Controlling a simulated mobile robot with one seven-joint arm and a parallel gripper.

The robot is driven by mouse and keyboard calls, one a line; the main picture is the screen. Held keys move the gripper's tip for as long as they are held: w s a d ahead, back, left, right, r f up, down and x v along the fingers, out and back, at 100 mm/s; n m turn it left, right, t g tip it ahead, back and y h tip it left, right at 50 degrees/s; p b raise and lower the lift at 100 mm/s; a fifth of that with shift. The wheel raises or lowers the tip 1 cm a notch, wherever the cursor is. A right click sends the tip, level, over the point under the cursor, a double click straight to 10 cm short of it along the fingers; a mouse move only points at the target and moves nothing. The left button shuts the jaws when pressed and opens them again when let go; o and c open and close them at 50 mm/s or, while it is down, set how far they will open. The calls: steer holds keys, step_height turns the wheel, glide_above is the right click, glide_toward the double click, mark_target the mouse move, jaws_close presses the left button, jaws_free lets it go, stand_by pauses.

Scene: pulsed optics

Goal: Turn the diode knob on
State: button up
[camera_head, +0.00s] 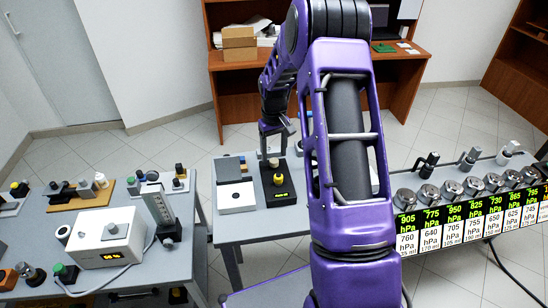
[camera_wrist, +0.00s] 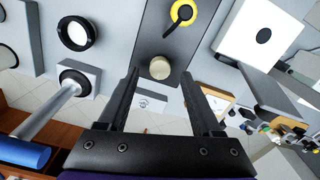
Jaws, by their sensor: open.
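My gripper (camera_head: 275,142) is open above a black box (camera_head: 284,196) on the middle table. The box has a small lit display, a yellow knob with a black part (camera_head: 278,180) and a pale beige round knob (camera_head: 273,163). In the wrist view the beige knob (camera_wrist: 159,68) lies between my two finger tips, apart from both as far as I can see. The yellow part with its black lever (camera_wrist: 184,14) is beyond it on the same dark panel. No readable label shows which one is the diode knob.
The left table carries a white device (camera_head: 107,237) and optical mounts. On the right is a row of metal cylinders (camera_head: 450,190) with pressure labels. In the wrist view a rod-like part (camera_wrist: 50,105) stands at left.

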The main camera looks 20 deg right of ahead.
mark_target(274, 164)
steer(key=shift+f, duration=1.2)
jaws_close()
